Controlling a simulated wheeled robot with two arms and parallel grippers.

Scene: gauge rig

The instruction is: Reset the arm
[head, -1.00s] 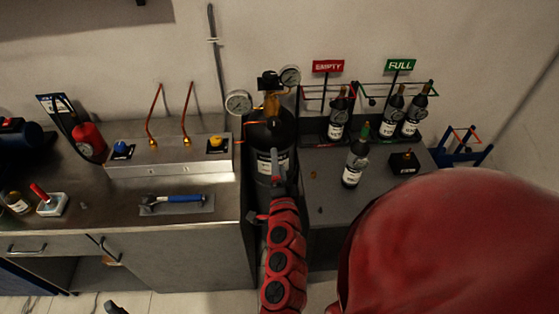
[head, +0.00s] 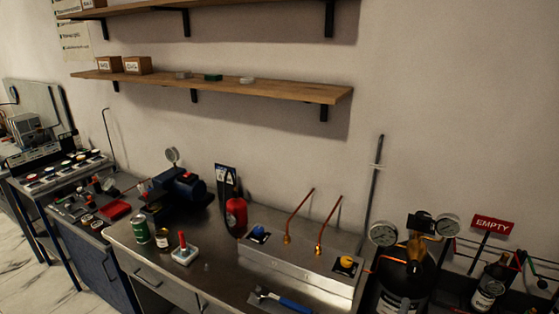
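Neither of my arms nor either gripper shows in the head view now, so I cannot see their pose or whether they hold anything. The view takes in the steel bench (head: 215,275). A black gas cylinder (head: 398,290) with two round gauges stands at its right end, cut off by the lower edge. The red EMPTY sign (head: 493,224) is at the far right, above a dark bottle (head: 490,284) in the rack.
On the bench are a red extinguisher-like bottle (head: 236,214), a blue motor-like unit (head: 180,187), a green can (head: 141,231), a red-handled block (head: 184,250) and a blue-handled tool (head: 290,304). Wooden shelves (head: 225,86) hang above. A side table (head: 70,210) stands left.

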